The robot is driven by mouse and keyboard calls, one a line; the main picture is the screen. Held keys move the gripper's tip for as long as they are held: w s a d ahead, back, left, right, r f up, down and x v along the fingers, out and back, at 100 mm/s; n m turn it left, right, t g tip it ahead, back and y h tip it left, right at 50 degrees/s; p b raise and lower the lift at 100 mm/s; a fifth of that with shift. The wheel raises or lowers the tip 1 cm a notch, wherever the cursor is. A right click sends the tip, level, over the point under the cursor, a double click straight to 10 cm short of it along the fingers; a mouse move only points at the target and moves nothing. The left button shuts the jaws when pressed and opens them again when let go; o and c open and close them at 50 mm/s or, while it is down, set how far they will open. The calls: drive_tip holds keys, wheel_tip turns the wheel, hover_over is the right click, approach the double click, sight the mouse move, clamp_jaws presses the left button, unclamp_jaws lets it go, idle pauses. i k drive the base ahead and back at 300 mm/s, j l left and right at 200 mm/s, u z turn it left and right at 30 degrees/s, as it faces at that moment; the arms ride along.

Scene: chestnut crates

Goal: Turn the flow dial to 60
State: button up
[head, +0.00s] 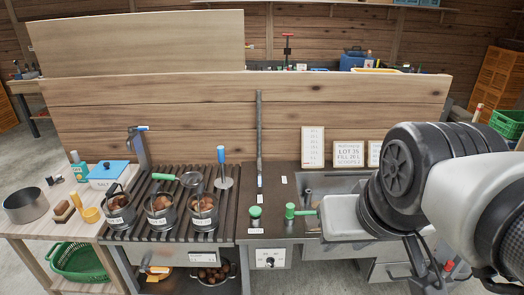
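A white panel with a small dark round dial (270,260) is on the front face of the counter, below the green-handled fittings. It looks like the flow dial, but its markings and pointer are too small to read. My arm fills the right side of the view, with a black joint and a white link in front of the sink. I cannot make out my gripper's fingers, and nothing of my arm touches the dial.
A green knob (255,212) and a green lever (290,211) stand on the counter above the dial. A slatted rack (180,230) holds several chestnut pots at left. A white basin (343,218) sits at the sink. A sign (349,154) reads LOT 35, FILL 20 L or similar.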

sight(270, 261)
drive_tip(key=u, duration=0.25)
drive_tip(key=i+j+z, duration=0.15)
drive_tip(key=j+z, duration=0.15)
drive_tip(key=i+j+z, duration=0.15)
drive_tip(key=j+z, duration=0.15)
drive_tip(key=j, duration=0.3)
drive_tip(key=j+z, duration=0.25)
drive_tip(key=j, duration=0.2)
drive_tip(key=i, duration=0.05)
